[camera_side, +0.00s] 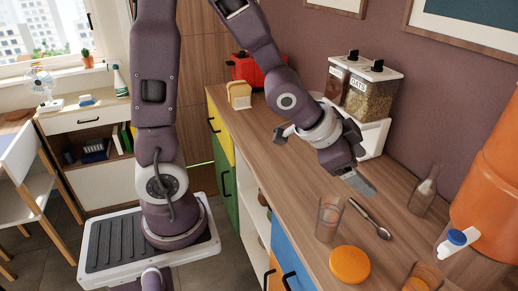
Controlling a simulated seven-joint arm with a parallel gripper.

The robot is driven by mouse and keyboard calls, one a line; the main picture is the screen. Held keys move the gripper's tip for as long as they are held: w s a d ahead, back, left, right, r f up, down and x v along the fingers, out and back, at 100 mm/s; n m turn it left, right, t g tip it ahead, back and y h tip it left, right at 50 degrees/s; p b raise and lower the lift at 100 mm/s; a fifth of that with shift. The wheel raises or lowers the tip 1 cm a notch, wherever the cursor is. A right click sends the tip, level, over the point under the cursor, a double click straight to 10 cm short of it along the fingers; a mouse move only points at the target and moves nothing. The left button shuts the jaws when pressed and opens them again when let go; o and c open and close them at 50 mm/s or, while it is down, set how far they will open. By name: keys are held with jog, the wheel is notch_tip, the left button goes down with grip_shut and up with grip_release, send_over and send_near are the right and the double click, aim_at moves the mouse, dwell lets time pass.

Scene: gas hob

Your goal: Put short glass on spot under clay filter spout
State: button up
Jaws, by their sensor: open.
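The clay filter (490,190) is a large orange vessel at the right edge of the counter, partly cut off by the frame. Its white spout with a blue knob (457,237) points left over the counter. A clear glass (329,218) stands upright left of a spoon. Another clear glass (426,274), orange-tinted, stands near the bottom edge below the spout and is partly cut off. I cannot tell for certain which is the short glass. My gripper (360,184) is open and empty above the counter, behind the left glass and apart from it. The spot under the spout is not clearly visible.
A round orange disc (349,264) lies on the counter (395,195) between the glasses. A spoon (370,219) lies beside the left glass. A clear bottle (424,194) stands near the wall. A cereal dispenser (363,92), bread (239,95) and a red toaster (246,68) are farther back.

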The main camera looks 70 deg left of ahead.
jog(key=s+a+r+n+g, duration=0.1)
jog(key=s+r+n, duration=0.2)
jog(key=s, duration=0.7)
jog(key=s+a+r+n+g+y, duration=0.1)
jog(key=s+r, duration=0.3)
jog(key=s, duration=0.7)
jog(key=shift+s+a+r+n+g, duration=0.25)
jog(key=shift+a+n+g, duration=0.3)
jog(key=shift+n, duration=0.35)
